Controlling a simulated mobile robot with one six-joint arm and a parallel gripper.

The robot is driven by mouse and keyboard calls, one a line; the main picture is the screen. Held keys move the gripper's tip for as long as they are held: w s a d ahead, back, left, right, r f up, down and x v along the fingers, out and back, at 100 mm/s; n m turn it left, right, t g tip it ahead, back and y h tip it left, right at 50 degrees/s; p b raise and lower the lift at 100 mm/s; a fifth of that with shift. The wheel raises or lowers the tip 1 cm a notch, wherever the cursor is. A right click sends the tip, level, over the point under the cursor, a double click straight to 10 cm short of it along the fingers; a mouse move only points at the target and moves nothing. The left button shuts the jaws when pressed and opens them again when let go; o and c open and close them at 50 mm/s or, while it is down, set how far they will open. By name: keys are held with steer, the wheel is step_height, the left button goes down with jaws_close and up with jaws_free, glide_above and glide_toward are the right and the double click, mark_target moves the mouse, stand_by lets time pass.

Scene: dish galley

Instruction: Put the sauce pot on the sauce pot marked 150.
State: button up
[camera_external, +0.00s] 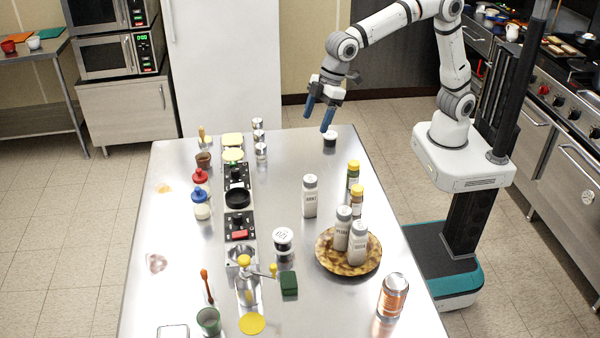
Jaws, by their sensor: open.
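A small dark sauce pot (330,141) with a pale top stands alone near the far edge of the steel table. My gripper (317,119), with blue fingers, is open and empty just above and left of this pot, pointing down. Another dark sauce pot (283,246) with a white top and dark markings stands at the middle of the table; it looks tall, perhaps stacked. Its marking is too small to read, so I cannot tell whether it says 150.
A round patterned tray (328,262) holds two shakers, with another shaker (310,196) and yellow-capped bottles (353,176) behind. A can (392,296) stands front right. A row of appliances (238,178) and small items lines the left.

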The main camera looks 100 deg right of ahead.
steer(key=s+d+r+m, duration=0.2)
steer(key=s+d, duration=1.2)
steer(key=s, duration=0.1)
steer(key=s+d+f+m, duration=0.1)
steer(key=s+d+f, duration=0.1)
steer(key=s, duration=0.6)
steer(key=s+d+f+m+h, duration=0.1)
steer(key=s+d+f, duration=0.2)
steer(key=s, duration=0.5)
steer(key=shift+d+f+g, duration=0.3)
steer(key=shift+d, duration=0.3)
